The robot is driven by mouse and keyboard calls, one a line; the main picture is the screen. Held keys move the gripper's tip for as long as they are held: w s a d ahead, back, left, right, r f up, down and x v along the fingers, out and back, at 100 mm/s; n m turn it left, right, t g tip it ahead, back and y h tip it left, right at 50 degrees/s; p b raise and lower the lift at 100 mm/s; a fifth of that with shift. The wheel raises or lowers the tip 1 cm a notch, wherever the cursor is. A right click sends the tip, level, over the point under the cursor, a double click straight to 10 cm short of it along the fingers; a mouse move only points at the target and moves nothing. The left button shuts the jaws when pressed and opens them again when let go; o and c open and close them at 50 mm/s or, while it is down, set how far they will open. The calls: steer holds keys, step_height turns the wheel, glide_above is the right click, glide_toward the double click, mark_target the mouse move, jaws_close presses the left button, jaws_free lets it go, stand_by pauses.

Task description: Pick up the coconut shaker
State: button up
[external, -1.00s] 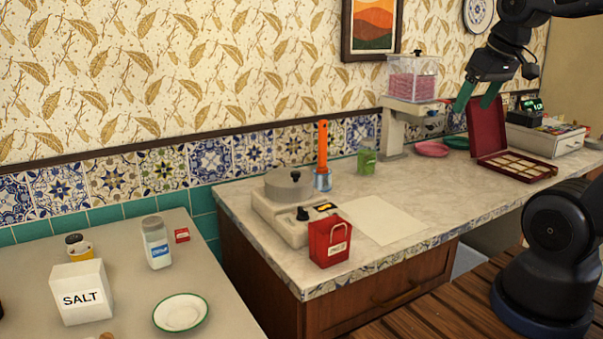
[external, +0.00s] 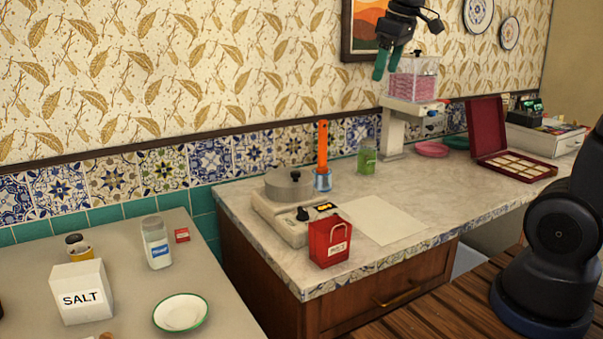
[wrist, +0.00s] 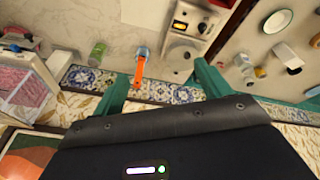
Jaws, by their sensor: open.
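The coconut shaker appears to be the clear jar with white contents and a blue label (external: 157,243), upright on the grey left counter (external: 120,222); its label is too small to read. In the wrist view a small pale container (wrist: 243,61) at the right seems to be the same jar. My gripper (external: 385,66) is high against the wallpaper, far to the right of the jar and well above the counters. Its green fingers are apart and empty in the wrist view (wrist: 157,82).
A SALT box (external: 82,293), a dark-lidded jar (external: 79,247), a small red box (external: 182,235) and a plate (external: 181,312) stand around the jar. The marble counter holds a scale (external: 285,220), an orange-handled tool (external: 322,145) and a red bag (external: 329,243).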

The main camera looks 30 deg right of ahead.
steer(key=w+a+f+n, duration=0.2)
steer(key=w+a+n, duration=0.2)
steer(key=w+a, duration=0.7)
steer(key=n+g, duration=0.3)
steer(key=n, duration=0.7)
glide_above(154, 237)
steer(key=w, duration=0.3)
steer(key=f, duration=2.6)
steer(key=shift+d+f, duration=0.15)
steer(key=shift+d, duration=0.2)
steer(key=shift+s+a+f, duration=0.15)
steer(key=shift+a+f, duration=0.2)
steer(key=shift+f, duration=0.1)
step_height(154, 237, down, 10)
steer(key=shift+d+f, duration=0.1)
steer(key=shift+f, duration=0.15)
steer(key=c, duration=1.2)
